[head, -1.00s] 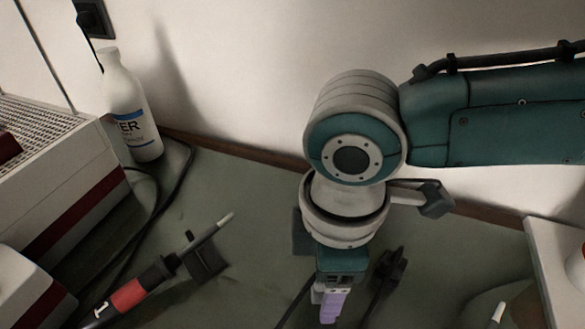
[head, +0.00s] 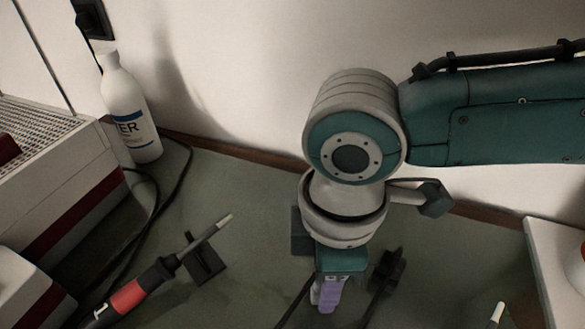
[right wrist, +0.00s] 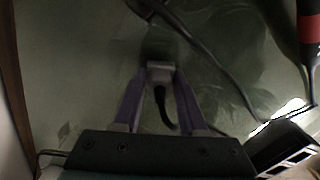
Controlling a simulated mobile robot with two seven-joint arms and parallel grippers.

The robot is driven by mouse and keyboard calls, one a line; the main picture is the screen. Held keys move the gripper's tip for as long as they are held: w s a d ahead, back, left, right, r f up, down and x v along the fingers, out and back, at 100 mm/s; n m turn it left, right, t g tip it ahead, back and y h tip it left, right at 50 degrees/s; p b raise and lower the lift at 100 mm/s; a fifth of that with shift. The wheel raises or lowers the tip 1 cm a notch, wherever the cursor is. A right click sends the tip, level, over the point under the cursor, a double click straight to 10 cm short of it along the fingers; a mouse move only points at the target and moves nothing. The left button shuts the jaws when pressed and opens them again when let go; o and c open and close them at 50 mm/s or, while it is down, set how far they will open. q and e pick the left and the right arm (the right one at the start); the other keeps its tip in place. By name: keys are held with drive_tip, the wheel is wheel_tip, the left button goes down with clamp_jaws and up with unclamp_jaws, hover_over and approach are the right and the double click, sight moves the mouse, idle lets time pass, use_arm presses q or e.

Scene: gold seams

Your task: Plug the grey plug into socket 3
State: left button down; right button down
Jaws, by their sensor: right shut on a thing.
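My right gripper (head: 328,300), with purple fingers, points down over the green mat near the bottom of the head view. In the right wrist view the same gripper (right wrist: 158,80) is shut on the grey plug (right wrist: 160,73), held between its fingertips. A black cable (right wrist: 160,105) curves from the plug back toward the palm. In the head view the fingers and arm hide the plug. A dark wall outlet (head: 93,18) is at the top left; I see no number on it. I cannot make out socket 3. My left gripper is not in view.
A black plug with a cable (head: 388,268) lies just right of my right gripper. A soldering iron (head: 130,296) with a red band lies left, by a dark stand (head: 204,260). A white bottle (head: 130,110) stands near the wall. Bare mat (head: 250,215) lies between.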

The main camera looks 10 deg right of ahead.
wheel_tip(320, 180, up, 20)
drive_tip(key=p, duration=0.5)
drive_tip(key=shift+f, duration=0.1)
